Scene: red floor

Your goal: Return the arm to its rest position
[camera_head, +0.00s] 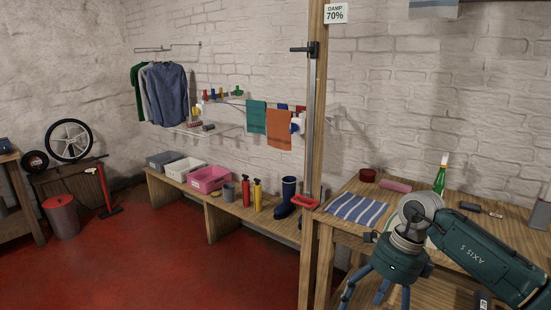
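My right arm (480,255), a teal arm with grey joints, comes in from the right in the head view and passes in front of the wooden workbench. Its gripper (376,294) points downward at the bottom of the view, in front of the bench. Its blue fingers are spread apart and I see nothing between them. The lowest part of the fingers is close to the bottom edge of the picture. My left arm and gripper are not in view.
The workbench (338,232) carries a striped cloth (357,209), a green bottle (440,178) and a dark red round tin (367,175). A low wooden bench (222,206) with bins and boots runs along the back wall.

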